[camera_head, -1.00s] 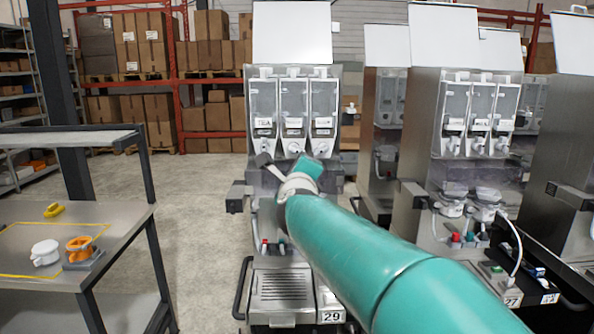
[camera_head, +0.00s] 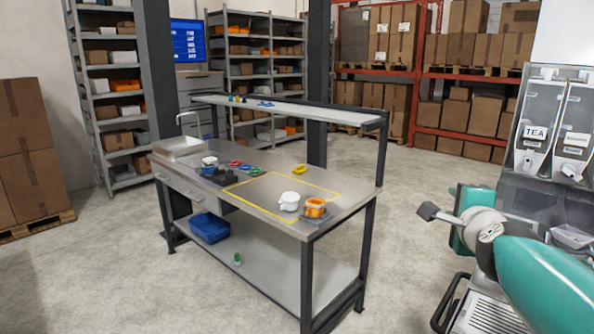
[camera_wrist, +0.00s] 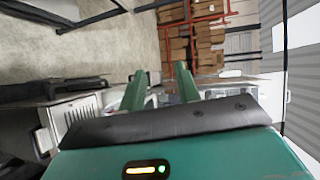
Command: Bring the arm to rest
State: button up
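My arm (camera_head: 530,275), green with a pale grey joint, reaches in from the lower right of the head view, in front of the dispenser (camera_head: 520,192). The fingers of my gripper cannot be made out in that view. In the wrist view my gripper (camera_wrist: 159,78) shows two green fingers standing apart with a gap between them. No held object shows in the gap, only the background. The dispenser has clear bins, one labelled TEA, and is cut off by the right edge.
A steel workbench (camera_head: 255,205) with a raised shelf stands left of the dispenser. On it are a white portafilter-like cup (camera_head: 289,201) and an orange one (camera_head: 315,208). A blue bin (camera_head: 209,228) sits below. Bare floor (camera_head: 395,220) lies between bench and dispenser.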

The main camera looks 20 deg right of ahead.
jog(key=w+a+f+n+g+y, duration=0.1)
jog(key=a+f+n+y, duration=0.5)
jog(key=a, duration=0.5)
jog(key=a+f+n+g+y, duration=0.1)
jog(key=a+f+n+y, duration=0.15)
jog(key=a+n, duration=0.7)
jog(key=s+a+f+n+g, duration=0.6)
jog(key=s+a+f+n, duration=0.3)
jog(key=a, duration=0.2)
jog(key=shift+a+f, duration=0.2)
jog(key=shift+f, duration=0.2)
